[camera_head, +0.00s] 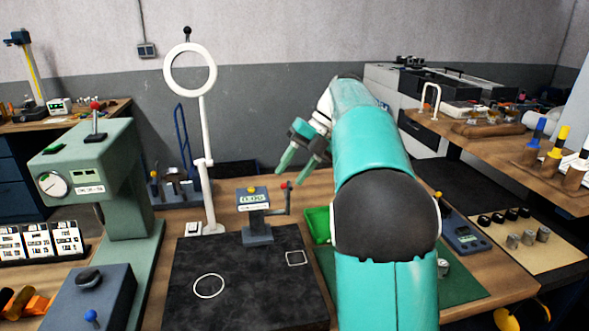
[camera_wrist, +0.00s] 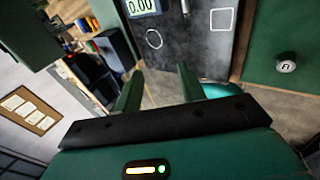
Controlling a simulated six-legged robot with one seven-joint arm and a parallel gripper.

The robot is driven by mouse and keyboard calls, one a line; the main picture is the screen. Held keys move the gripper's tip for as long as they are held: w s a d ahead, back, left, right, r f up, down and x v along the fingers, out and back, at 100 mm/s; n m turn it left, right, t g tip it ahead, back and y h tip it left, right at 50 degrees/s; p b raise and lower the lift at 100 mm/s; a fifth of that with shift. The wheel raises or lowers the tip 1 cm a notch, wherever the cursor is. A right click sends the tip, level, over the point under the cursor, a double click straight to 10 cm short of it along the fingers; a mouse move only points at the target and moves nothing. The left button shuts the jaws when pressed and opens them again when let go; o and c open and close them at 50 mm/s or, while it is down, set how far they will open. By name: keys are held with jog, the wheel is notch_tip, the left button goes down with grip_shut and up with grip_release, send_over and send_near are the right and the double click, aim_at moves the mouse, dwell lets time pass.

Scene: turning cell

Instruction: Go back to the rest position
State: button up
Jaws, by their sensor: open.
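My gripper (camera_head: 303,157) is raised above the bench in the head view, left of my teal arm. Its two green fingers are apart and point down and to the left, with nothing between them. In the wrist view the fingers of my gripper (camera_wrist: 167,90) also stand apart and empty. Below them is the dark mat (camera_head: 240,285) with a white circle and a white square outline. My arm hides part of the bench on the right.
A gauge with a 0.00 display (camera_head: 255,200) stands at the mat's back edge. A white ring lamp (camera_head: 203,160) rises behind it. A green press (camera_head: 125,190) stands at left. A green tray (camera_head: 318,225) is partly behind my arm. A blue device (camera_head: 465,238) lies at right.

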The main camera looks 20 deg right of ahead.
jog(key=s+a+f+n+t+h, duration=0.15)
jog(key=s+a+n, duration=0.25)
jog(key=s+n, duration=0.4)
jog(key=s+a+n+t+h, duration=0.15)
jog(key=s+a+n, duration=0.25)
jog(key=s+n, duration=0.5)
jog(key=s+a+f+n+t+h, duration=0.2)
jog(key=s+f+n, duration=0.8)
jog(key=n, duration=1.1)
jog(key=shift+a+h, duration=0.65)
jog(key=shift+h, duration=0.45)
jog(key=shift+c, duration=0.4)
jog(key=shift+s+a, duration=0.15)
jog(key=shift+s, duration=0.05)
